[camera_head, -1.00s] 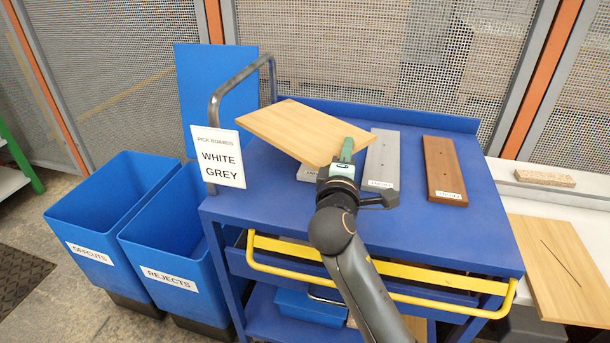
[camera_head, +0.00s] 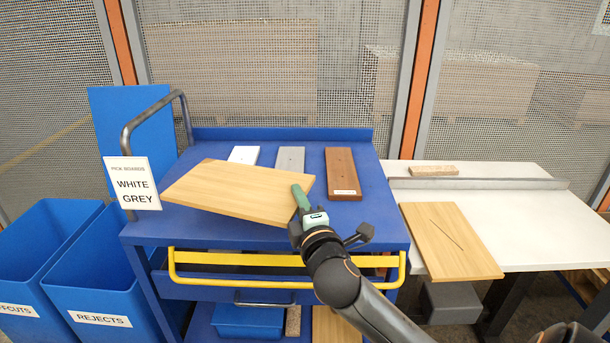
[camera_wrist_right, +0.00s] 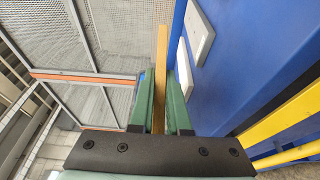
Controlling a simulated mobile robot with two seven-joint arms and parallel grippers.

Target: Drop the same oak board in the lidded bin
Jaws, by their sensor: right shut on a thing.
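My right gripper (camera_head: 302,200) is shut on the right end of a plain oak board (camera_head: 235,190), holding it roughly flat above the blue cart. In the right wrist view the board shows edge-on as a thin strip (camera_wrist_right: 160,75) between the green fingers (camera_wrist_right: 159,110). The REJECTS bin (camera_head: 90,300) stands left of the cart; a raised blue panel (camera_head: 128,128) behind it looks like its open lid. The OFFCUTS bin (camera_head: 25,270) beside it shows no lid. Another oak board (camera_head: 448,240), with a dark line across it, lies on the white table. My left gripper is not in view.
The blue cart (camera_head: 380,215) bears white (camera_head: 243,155), grey (camera_head: 290,160) and brown (camera_head: 342,172) boards. Its grey handle (camera_head: 127,140) and the WHITE GREY sign (camera_head: 132,185) stand between the held board and the bins. A yellow rail (camera_head: 285,288) runs along the front.

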